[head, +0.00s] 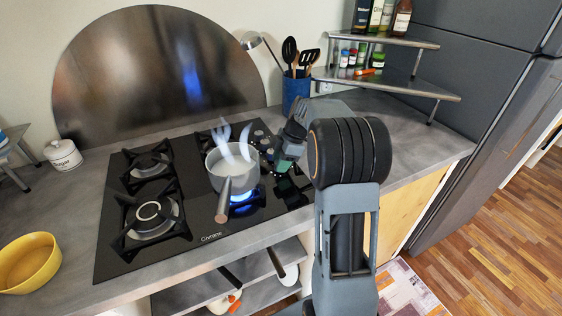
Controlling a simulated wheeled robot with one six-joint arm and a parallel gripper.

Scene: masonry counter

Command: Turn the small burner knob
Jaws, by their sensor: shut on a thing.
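The black glass hob (205,248) is set in the grey counter. Small silver knobs (262,136) stand in a row along its right side. My gripper (284,163) reaches down over this row and is shut on a knob. The gripper hides the held knob, so I cannot tell its angle or see which knob it is. A blue flame (245,195) burns under a steaming grey saucepan (217,180) on the front right burner. The small rear burner (221,135) is partly behind the pot and its steam.
The saucepan handle (223,203) points toward the front edge. A blue utensil crock (294,92) stands behind my gripper, and a metal corner shelf (440,92) with bottles stands at right. A yellow bowl (28,262) and a white sugar jar (63,155) sit at left.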

